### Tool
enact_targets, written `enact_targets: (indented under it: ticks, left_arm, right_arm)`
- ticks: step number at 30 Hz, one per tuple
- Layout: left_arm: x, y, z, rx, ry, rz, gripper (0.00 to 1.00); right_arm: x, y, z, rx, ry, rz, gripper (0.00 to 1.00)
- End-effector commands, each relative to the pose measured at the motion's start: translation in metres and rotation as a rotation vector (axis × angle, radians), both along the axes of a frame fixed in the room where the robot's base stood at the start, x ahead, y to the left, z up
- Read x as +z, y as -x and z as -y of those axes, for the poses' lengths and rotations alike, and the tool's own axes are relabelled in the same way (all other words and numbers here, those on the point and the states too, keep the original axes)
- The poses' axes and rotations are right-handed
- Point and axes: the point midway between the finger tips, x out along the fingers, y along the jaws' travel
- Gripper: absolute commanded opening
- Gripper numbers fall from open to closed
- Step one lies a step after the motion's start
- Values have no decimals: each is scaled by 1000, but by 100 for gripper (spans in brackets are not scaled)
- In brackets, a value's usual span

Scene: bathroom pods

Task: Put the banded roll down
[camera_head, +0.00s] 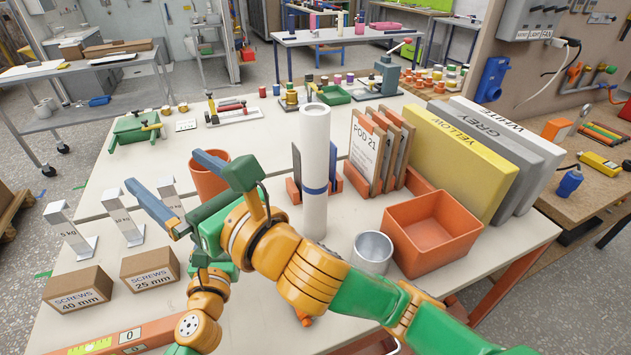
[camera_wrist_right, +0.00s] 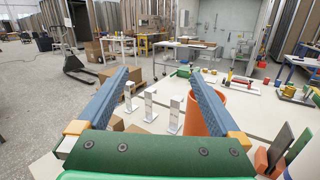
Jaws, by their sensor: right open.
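The banded roll (camera_head: 315,209) is a tall white tube with a blue band round its middle.
An orange cup (camera_head: 207,178) stands just behind my right gripper. A metal can (camera_head: 371,254) and an orange bin (camera_head: 437,238) stand right of the roll. Metal weights (camera_head: 122,217) and screw boxes (camera_head: 150,269) are at the left. Clipboards (camera_head: 368,152) stand behind.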

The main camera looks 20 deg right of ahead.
Motion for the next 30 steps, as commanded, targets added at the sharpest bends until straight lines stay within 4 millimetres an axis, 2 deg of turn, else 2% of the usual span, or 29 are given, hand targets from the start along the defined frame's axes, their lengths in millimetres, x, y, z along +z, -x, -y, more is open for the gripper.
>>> enact_targets:
  ticks: [1,2,3,4,6,9,11,15,18,30]
  left_arm:
    - [-3,0,-1,3,-3,-5,16]
    - [-3,0,-1,3,-3,-5,16]
    - [-3,0,-1,3,-3,-5,16]
    - [-3,0,-1,3,-3,-5,16]
    - [-3,0,-1,3,-3,-5,16]
    - [-3,0,-1,3,-3,-5,16]
    - [-3,0,-1,3,-3,-5,16]
    - [-3,0,-1,2,-3,-5,16]
    - [-3,0,-1,2,-3,-5,16]
    - [-3,0,-1,2,-2,-6,16]
  right_arm:
    - [-3,-11,32,-164,62,3,100]
    - [-5,-16,56,-275,92,-1,100]
    - [-6,-19,84,-409,116,-9,100]
    - [-7,-19,105,-500,125,-17,100]
    - [-7,-14,143,-671,126,-37,100]
    - [-8,-5,176,-819,109,-58,100]
    - [-9,-5,187,-864,103,-67,100]
    - [-10,-33,201,-887,101,-74,100]
    - [-9,-53,207,-883,101,-74,100]
    - [0,-111,229,-878,99,-74,100]
